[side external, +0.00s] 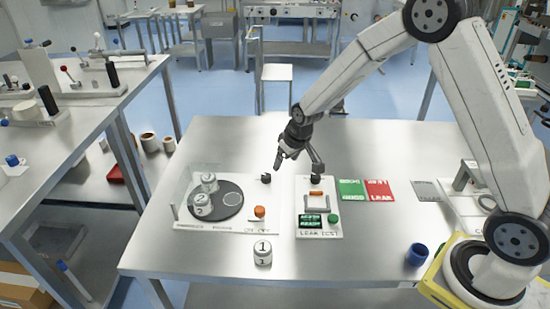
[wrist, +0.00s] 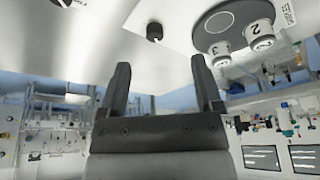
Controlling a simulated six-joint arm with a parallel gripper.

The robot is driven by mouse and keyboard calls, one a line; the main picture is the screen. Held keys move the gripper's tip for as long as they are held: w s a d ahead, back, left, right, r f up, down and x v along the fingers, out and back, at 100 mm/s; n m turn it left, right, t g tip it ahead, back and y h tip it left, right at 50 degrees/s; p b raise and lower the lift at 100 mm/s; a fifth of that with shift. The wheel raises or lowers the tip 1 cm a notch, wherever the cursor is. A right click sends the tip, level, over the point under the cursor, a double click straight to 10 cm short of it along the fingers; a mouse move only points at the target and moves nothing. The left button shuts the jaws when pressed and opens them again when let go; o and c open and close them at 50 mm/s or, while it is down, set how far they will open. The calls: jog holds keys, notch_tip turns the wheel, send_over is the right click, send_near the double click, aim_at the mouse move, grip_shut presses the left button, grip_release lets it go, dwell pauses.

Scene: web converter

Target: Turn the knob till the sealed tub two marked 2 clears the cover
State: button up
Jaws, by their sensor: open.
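A dark round turntable (side external: 228,205) on a white base carries two white tubs, a rear one (side external: 209,181) and a front one (side external: 202,206). Both stand on its left side, by a clear cover (side external: 179,192). In the wrist view the tub marked 2 (wrist: 260,38) stands beside another tub (wrist: 219,52). Whether the cover overlaps it is hard to tell. A black knob (side external: 266,178) is at the base's back right corner, and an orange knob (side external: 260,211) at its right front. My gripper (side external: 298,164) is open and empty above the table, right of the black knob.
A tub marked 1 (side external: 262,254) stands on the table in front of the base. To the right are the leak test panel (side external: 333,232) with its own black knob, green and red mats (side external: 379,191), and a blue cup (side external: 417,255). The front right table is mostly clear.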

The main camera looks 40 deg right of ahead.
send_near(266, 175)
jog(key=shift+f+t, duration=0.3)
jog(key=shift+f, duration=0.5)
jog(key=shift+f, duration=0.1)
jog(key=shift+x, duration=3.8)
grip_shut()
